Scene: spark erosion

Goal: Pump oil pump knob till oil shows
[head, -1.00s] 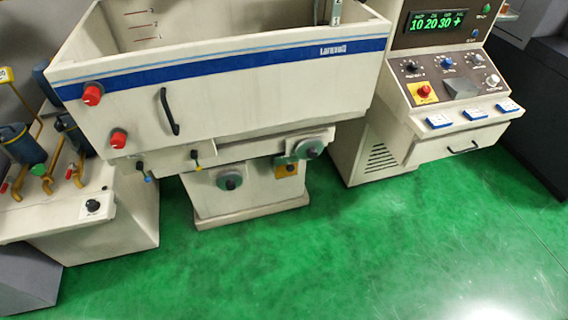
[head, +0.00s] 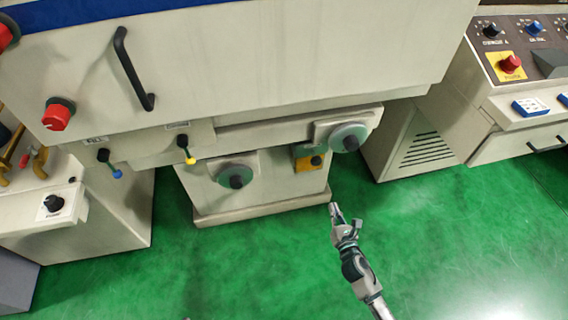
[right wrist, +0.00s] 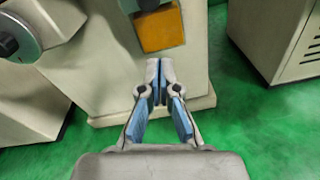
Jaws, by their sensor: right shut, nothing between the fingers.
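A black knob sits on a yellow-orange plate (head: 303,163) low on the machine's pedestal, between two grey handwheels. No readable label marks it as the oil pump knob, and I see no oil. The plate also shows at the top of the right wrist view (right wrist: 160,30), with the knob partly cut off by the frame edge. My right gripper (head: 335,208) is shut and empty, below and to the right of the plate in the head view. In the right wrist view its fingertips (right wrist: 159,64) point toward the pedestal just below the plate. My left gripper is not in view.
Handwheels stand left (head: 236,176) and right (head: 348,137) of the plate. Two small levers, blue-tipped (head: 112,165) and yellow-tipped (head: 186,150), hang under the tank (head: 240,60). A control cabinet (head: 412,145) stands to the right. The green floor (head: 250,270) in front is clear.

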